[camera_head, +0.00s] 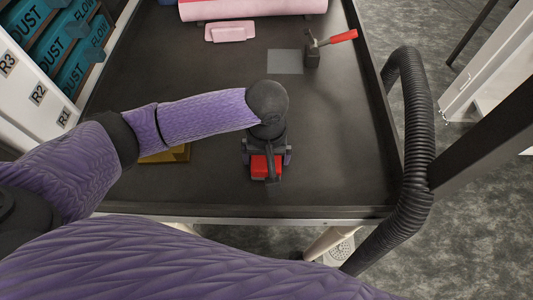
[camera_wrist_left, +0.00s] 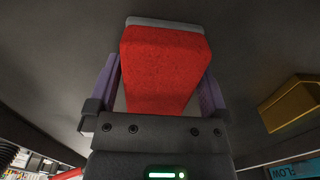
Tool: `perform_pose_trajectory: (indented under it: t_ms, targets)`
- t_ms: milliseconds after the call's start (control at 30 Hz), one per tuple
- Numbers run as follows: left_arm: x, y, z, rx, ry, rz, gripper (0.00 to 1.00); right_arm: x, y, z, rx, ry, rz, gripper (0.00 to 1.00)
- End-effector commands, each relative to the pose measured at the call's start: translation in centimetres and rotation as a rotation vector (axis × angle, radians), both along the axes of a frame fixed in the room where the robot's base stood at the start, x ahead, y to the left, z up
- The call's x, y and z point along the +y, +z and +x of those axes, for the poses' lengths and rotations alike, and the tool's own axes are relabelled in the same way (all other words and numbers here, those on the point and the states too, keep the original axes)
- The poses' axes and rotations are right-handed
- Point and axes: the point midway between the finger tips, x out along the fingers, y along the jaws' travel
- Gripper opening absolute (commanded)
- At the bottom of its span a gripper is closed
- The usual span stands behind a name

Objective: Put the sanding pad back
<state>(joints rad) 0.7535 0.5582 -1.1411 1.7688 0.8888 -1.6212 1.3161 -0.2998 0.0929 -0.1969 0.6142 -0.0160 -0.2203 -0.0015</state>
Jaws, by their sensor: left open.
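A red block with a grey layer along one face, which looks like the sanding pad (camera_head: 262,168), is on the dark bench top near its front edge. My left gripper (camera_head: 267,158) is directly over it and open, with one purple finger on each side. In the left wrist view the red block (camera_wrist_left: 162,65) lies between the two fingers. The view does not clearly show whether the fingers touch it. A flat grey square (camera_head: 285,62) lies farther back on the bench. My right gripper is not in view.
A red-handled tool (camera_head: 338,38) stands in a dark holder beside the grey square. A pink block (camera_head: 230,32) and pink roll (camera_head: 250,8) lie at the back. A yellow block (camera_head: 178,154) is left of my gripper. A black hose (camera_head: 418,130) runs along the right edge.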

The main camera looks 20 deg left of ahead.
Motion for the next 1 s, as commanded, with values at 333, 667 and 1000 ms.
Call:
perform_pose_trajectory:
  t_ms: [333, 667, 1000]
  targets:
    - [-0.1, 9.1, 0.1, -0.004, 0.0, -0.002, 1.0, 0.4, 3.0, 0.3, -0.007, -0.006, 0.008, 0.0]
    - [0.0, 12.0, 0.1, 0.001, 0.0, 0.0, 1.0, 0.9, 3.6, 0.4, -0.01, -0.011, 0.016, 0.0]
    - [0.0, 12.0, 0.1, 0.001, 0.001, -0.001, 1.0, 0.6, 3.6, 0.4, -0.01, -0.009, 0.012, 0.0]
